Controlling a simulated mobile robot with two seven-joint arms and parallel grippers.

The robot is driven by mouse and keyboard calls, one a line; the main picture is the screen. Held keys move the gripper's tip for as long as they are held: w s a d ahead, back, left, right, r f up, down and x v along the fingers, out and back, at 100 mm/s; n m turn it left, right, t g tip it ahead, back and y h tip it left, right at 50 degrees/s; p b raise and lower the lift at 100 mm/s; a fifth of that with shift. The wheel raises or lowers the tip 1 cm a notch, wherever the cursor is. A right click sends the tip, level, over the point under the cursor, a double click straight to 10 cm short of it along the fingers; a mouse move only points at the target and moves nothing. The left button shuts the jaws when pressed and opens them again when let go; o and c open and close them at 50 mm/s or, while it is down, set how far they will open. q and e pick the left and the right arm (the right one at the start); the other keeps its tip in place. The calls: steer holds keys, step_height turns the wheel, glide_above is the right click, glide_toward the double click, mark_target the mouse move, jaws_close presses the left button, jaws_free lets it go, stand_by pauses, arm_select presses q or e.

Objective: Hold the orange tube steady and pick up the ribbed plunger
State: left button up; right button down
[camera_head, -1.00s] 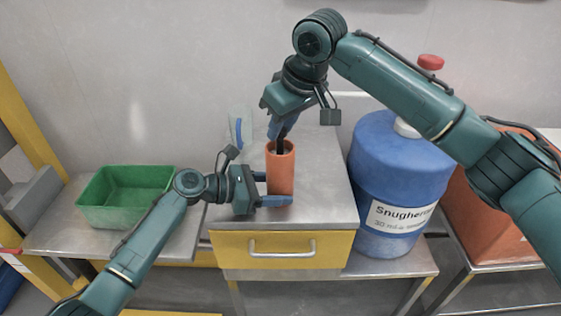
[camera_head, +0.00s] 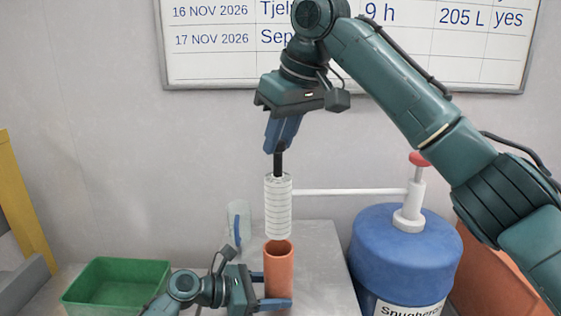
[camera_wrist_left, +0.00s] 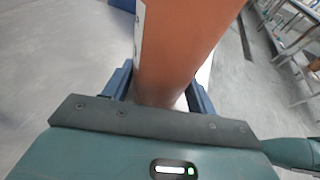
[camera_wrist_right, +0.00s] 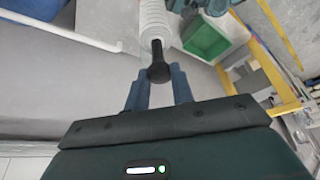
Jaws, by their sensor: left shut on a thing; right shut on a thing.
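The orange tube (camera_head: 278,266) stands upright on the metal counter (camera_head: 325,270), its top open. My left gripper (camera_head: 272,290) is shut around the tube's lower part; in the left wrist view the tube (camera_wrist_left: 185,45) rises between its blue fingers. The ribbed plunger (camera_head: 278,208) is white with a black handle and hangs upright, directly above the tube's mouth and apart from it. My right gripper (camera_head: 280,140) is shut on the black handle. In the right wrist view the handle (camera_wrist_right: 158,65) sits at the fingertips, with the ribbed body beyond.
A green bin (camera_head: 115,286) is at the left. A blue drum (camera_head: 405,245) with a white pump and red knob stands at the right, its white spout (camera_head: 345,191) reaching left behind the plunger. A clear container (camera_head: 237,222) stands behind the tube. A whiteboard (camera_head: 430,50) hangs on the wall.

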stand_by(0.3)
arm_select(q)
steer(key=o, duration=0.8)
steer(key=shift+o, duration=0.2)
